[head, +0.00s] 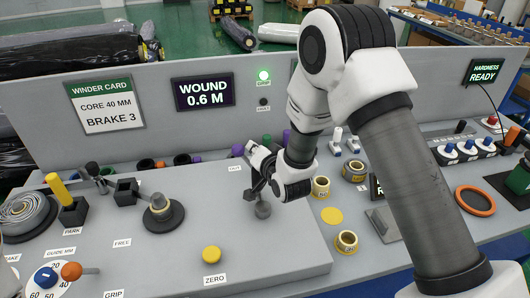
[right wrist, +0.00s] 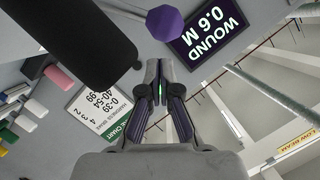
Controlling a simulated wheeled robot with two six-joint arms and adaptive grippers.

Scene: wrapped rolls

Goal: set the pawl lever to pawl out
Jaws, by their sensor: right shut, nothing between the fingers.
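A small label reading OUT (head: 235,167) is on the grey panel near its back edge. A purple knob (head: 238,150) shows just behind this label; a purple eight-sided knob also shows in the right wrist view (right wrist: 165,22), past the fingertips and apart from them. I cannot tell for sure that it is the pawl lever's. A grey round base (head: 262,210) sits below my right gripper (head: 252,150), which hides most of what stands there. My right gripper is shut and empty in the right wrist view (right wrist: 166,90). My left gripper is not in view.
A yellow button (head: 212,254) marked ZERO lies in front. A yellow lever (head: 58,186) and a round black knob unit (head: 162,212) are at left. Yellow rolls (head: 346,241) stand at right. A black cylinder (right wrist: 70,40) looms close in the right wrist view.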

